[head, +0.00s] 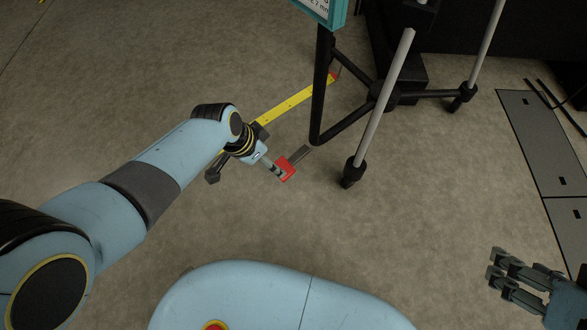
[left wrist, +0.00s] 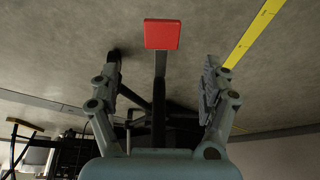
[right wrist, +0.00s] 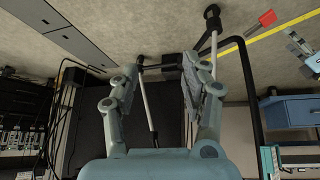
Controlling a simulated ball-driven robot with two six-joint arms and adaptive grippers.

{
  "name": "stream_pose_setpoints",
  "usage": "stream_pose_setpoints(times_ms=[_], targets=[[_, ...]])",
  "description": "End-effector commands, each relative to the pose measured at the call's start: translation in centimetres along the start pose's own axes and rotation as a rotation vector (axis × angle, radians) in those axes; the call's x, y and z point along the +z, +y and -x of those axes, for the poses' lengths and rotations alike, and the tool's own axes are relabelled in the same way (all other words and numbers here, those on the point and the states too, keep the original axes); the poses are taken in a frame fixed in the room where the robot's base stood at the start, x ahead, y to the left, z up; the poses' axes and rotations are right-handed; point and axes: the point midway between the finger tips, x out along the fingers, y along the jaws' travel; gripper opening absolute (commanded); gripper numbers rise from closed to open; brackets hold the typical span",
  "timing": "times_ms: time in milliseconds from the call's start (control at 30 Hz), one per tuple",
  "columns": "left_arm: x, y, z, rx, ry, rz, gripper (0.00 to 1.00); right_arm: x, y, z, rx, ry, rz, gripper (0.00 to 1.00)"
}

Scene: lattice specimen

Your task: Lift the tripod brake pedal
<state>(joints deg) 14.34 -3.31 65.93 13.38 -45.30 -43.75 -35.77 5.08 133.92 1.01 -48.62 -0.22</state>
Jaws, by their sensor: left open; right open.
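The pedal's square red pad (head: 287,169) sits at the end of a dark grey lever (head: 300,154) that runs toward the black tripod (head: 321,85). In the left wrist view the red pad (left wrist: 162,34) is centred above the fingertips, and the lever runs down between the fingers. My left gripper (head: 275,169) is open and close beside the pad; contact cannot be told, and my wrist partly hides its fingers in the head view. My right gripper (head: 490,263) is open and empty at the lower right, far from the pedal. The right wrist view also shows the pad (right wrist: 266,17).
A yellow strip (head: 290,102) lies on the floor behind my left gripper. Pale tripod poles with black feet (head: 353,171) stand right of the pedal. Grey floor panels (head: 545,140) lie at the right.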

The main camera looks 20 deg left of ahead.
Motion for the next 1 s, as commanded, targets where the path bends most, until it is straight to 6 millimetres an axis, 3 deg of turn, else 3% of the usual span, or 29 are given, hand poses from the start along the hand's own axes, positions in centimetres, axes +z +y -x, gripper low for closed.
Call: stream_pose_setpoints(times_ms=[33, 267, 533, 833, 1000], targets=[[0.1, 0.1, -0.9, 0.003, 0.001, 0.002, 0.81, 1.2, -0.1, -0.7, -0.001, -0.019, 0.000, 0.46], [-0.4, -0.2, -1.5, -0.002, 0.008, 0.001, 0.81, 1.8, -0.1, -1.4, 0.001, 0.022, 0.000, 0.46], [-0.2, -0.1, -4.0, -0.001, 0.006, 0.002, 0.81, 3.0, -0.3, -3.5, 0.008, 0.192, 0.005, 0.46], [-0.2, -0.2, -6.7, -0.001, 0.006, 0.003, 0.81, 4.8, -0.8, -4.1, 0.009, 0.400, 0.017, 0.46], [-0.3, -0.2, -7.7, -0.002, 0.007, 0.003, 0.81, -0.1, -0.8, -3.1, 0.012, 0.599, 0.034, 0.46]])
